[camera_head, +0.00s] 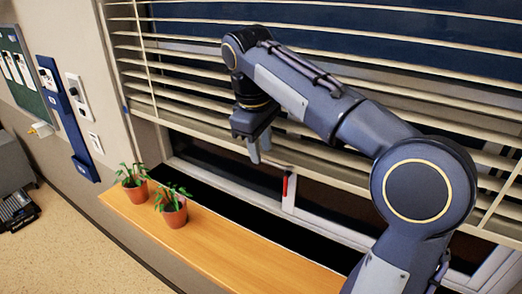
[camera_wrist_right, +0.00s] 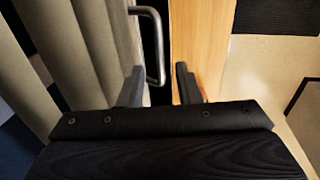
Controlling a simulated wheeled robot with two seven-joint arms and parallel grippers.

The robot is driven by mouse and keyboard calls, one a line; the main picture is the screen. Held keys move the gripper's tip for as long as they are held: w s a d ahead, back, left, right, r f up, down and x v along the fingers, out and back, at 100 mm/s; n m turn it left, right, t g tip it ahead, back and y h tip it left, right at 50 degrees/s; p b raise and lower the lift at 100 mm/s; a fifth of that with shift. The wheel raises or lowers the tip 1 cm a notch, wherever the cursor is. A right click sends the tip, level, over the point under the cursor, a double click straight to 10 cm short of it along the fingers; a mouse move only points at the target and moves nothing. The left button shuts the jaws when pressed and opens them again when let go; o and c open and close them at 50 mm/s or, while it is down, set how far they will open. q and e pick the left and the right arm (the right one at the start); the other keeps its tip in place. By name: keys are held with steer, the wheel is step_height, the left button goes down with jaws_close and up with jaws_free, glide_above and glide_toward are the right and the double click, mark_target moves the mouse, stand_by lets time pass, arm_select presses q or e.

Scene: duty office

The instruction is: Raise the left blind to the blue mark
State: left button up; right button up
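The blind (camera_head: 190,88) has cream slats and hangs lowered across most of the window, with a dark gap between its bottom rail (camera_head: 330,178) and the sill. A small blue mark (camera_head: 125,109) shows at the blind's left edge. My right gripper (camera_head: 259,150) points down in front of the lower slats. My left gripper is not in view.
A wooden sill (camera_head: 235,250) runs below the window, with two potted plants (camera_head: 134,184) (camera_head: 172,207) at its left end. A red piece (camera_head: 285,186) sits on a pale window post. A blue wall panel (camera_head: 68,120) and switches (camera_head: 78,96) are at left.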

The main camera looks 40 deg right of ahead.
step_height(320, 180, up, 6)
steer(key=a, duration=0.1)
steer(key=shift+s+r, duration=0.15)
steer(key=shift+s, duration=0.15)
stand_by(0.3)
steer(key=s+a+f+m+t+y+b, duration=0.1)
steer(key=s+a+f+m+y, duration=0.1)
steer(key=s+f, duration=0.4)
steer(key=s+a+f+m+t+y+b, duration=0.1)
steer(key=s+a+f, duration=0.4)
steer(key=f, duration=0.8)
steer(key=s+a+f+m+t+y+b, duration=0.2)
steer(key=s+a+f+m, duration=0.1)
steer(key=s+f, duration=0.4)
step_height(320, 180, down, 4)
steer(key=shift+a+r+t+y, duration=0.25)
steer(key=shift+t+y, duration=0.15)
